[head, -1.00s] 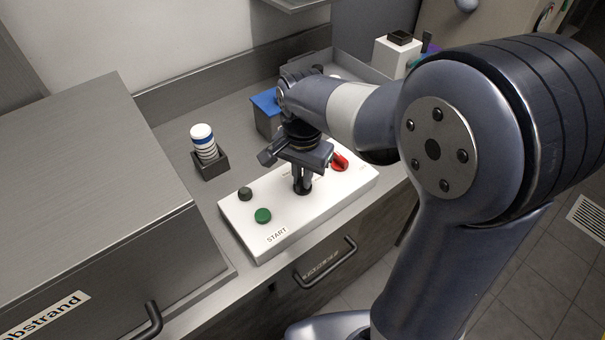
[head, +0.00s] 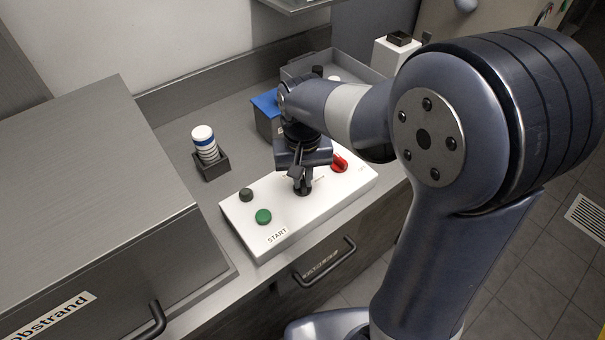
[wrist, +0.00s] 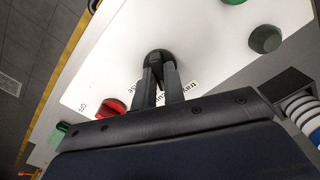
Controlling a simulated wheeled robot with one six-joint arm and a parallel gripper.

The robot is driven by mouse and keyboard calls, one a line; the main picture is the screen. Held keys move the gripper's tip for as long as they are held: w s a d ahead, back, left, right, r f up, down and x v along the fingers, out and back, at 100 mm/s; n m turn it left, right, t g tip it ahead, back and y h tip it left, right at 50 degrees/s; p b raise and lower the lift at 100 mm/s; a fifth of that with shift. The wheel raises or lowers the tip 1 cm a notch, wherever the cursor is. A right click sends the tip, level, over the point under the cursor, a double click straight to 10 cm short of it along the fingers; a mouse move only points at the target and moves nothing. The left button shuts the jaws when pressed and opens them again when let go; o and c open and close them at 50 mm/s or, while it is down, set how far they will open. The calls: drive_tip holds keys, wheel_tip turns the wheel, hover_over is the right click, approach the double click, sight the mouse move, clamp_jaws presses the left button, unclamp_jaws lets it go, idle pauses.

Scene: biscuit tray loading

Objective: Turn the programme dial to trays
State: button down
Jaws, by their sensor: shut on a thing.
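The white control panel (head: 250,236) sits on the counter, with a green START button (head: 263,216), a small dark knob (head: 245,194) and a red switch (head: 339,163). My gripper (head: 303,188) points down over the panel's middle. In the wrist view, my gripper (wrist: 157,80) is shut on the black programme dial (wrist: 160,60). Dark lettering (wrist: 192,88) beside the dial is partly hidden by my fingers, so I cannot read the dial's setting.
A dark holder (head: 212,167) with a white and blue stack stands behind the panel at left. A blue-topped box (head: 265,104) is behind my gripper. A large metal housing (head: 90,170) fills the left side. A drawer handle (head: 325,262) is below the counter edge.

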sight(302, 181)
drive_tip(key=n, duration=0.5)
drive_tip(key=shift+p, duration=0.3)
drive_tip(key=shift+n, duration=0.4)
drive_tip(key=c, duration=1.5)
unclamp_jaws()
wheel_tip(302, 181, up, 11)
drive_tip(key=shift+f, duration=0.1)
wheel_tip(302, 181, down, 11)
drive_tip(key=shift+r, duration=0.2)
drive_tip(key=shift+f+m, duration=0.1)
drive_tip(key=shift+m, duration=0.2)
